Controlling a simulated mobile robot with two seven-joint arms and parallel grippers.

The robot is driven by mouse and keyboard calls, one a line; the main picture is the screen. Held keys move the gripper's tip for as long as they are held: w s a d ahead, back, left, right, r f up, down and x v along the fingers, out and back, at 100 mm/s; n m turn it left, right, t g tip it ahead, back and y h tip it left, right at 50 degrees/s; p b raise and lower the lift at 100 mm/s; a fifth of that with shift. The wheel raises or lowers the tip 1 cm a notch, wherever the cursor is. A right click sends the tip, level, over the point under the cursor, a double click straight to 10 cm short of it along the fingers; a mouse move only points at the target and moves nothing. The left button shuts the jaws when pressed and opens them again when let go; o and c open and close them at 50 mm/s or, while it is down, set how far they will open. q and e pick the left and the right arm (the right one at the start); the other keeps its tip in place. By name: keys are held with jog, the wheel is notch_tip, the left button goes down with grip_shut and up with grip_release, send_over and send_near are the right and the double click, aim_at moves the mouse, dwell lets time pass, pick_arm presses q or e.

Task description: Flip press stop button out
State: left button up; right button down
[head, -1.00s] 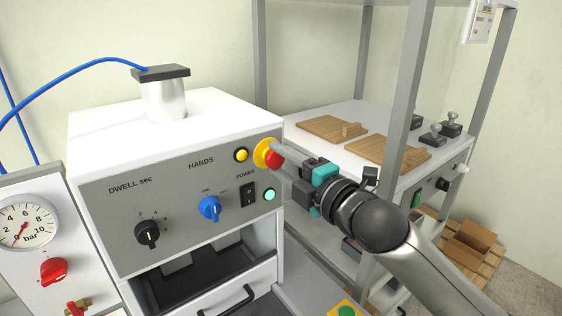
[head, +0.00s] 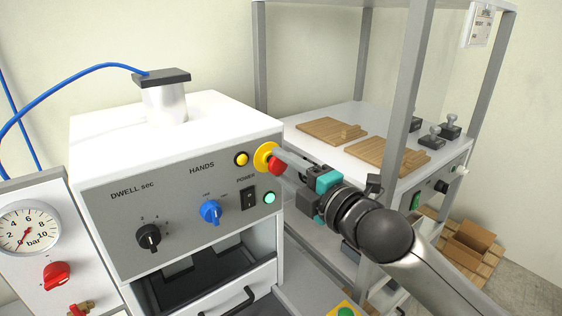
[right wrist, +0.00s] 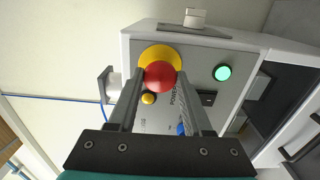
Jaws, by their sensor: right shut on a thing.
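The red stop button (head: 277,166) with its yellow collar (head: 262,156) is at the upper right of the press's front panel. My right gripper (head: 283,164) reaches it from the right in the head view. In the right wrist view the red button (right wrist: 160,77) sits between the two fingertips, in front of the yellow collar (right wrist: 160,55). The gripper is shut on the button's sides. The press (head: 110,210) is a white box with a grey front panel. My left gripper is not in view.
A yellow button (head: 241,159), blue knob (head: 210,211), black power switch (head: 249,198) and lit green lamp (head: 269,198) are close to the stop button. A grey-framed rack (head: 400,110) with wooden boards (head: 335,131) stands right of the press. A gauge (head: 28,228) is at left.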

jog(key=shift+f, duration=0.1)
jog(key=c, duration=0.7)
grip_release()
jog(key=o, duration=0.3)
jog(key=shift+s+d, duration=0.1)
jog(key=shift+s, duration=0.05)
jog(key=shift+o, duration=0.2)
jog(key=v, duration=1.5)
jog(key=shift+b, duration=0.35)
